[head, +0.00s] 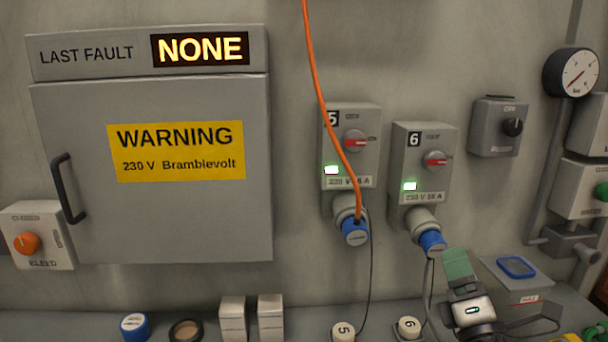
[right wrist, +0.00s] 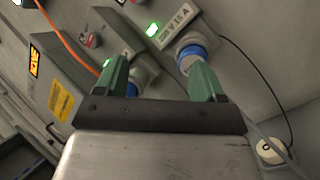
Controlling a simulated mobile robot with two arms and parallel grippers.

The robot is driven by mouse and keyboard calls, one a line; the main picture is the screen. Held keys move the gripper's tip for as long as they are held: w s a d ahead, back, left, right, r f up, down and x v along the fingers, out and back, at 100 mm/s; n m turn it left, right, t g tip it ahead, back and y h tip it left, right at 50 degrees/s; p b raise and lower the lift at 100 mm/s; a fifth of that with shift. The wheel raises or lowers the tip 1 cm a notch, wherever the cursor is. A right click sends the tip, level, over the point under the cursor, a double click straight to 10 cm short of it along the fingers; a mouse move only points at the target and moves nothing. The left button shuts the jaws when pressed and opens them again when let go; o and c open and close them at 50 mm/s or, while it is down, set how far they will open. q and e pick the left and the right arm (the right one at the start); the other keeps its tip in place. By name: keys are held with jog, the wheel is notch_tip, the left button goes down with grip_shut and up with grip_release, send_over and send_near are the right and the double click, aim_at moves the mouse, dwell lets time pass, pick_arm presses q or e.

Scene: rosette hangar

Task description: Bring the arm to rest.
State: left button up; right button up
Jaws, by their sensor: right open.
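My right gripper (head: 458,264) is at the lower right of the head view, with green fingers, open. It stands just right of and below the blue plug of socket 6 (head: 431,241). In the right wrist view, the two green fingers (right wrist: 160,76) are spread apart with nothing between them. The blue plug at socket 6 (right wrist: 193,51) shows beyond the right finger there; the exact gap to it cannot be told. My left gripper is not in view.
Socket 5 (head: 351,140) holds a blue plug (head: 355,232), with an orange cable (head: 318,85) hanging in front. A grey warning cabinet (head: 75,120) is at left. White round tags 5 (head: 343,331) and 6 (head: 408,327) and a blue-ringed grey box (head: 524,288) are below.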

jog(key=s+d+f+m+g+h, duration=0.1)
jog(key=s+f+m+g+h, duration=0.3)
jog(key=f+m, duration=0.45)
jog(key=s+d+f+m+g+h, duration=0.1)
jog(key=s+f+m+g+h, duration=0.1)
jog(key=s+f+m+g, duration=0.55)
jog(key=s+a+f+m+g+y, duration=0.3)
jog(key=s+a+f+m+g, duration=0.1)
jog(key=s+f, duration=0.35)
jog(key=s+a+f+m+g+y, duration=0.25)
jog(key=s+f+g, duration=0.25)
jog(key=s+f, duration=0.3)
notch_tip(320, 180, down, 25)
jog(key=s, duration=0.2)
jog(key=s+d+f+g, duration=0.2)
jog(key=s+f, duration=1.3)
jog(key=shift+s+d+f+h, duration=0.25)
jog(key=shift+s+f+h, duration=0.05)
jog(key=shift+f+h, duration=0.1)
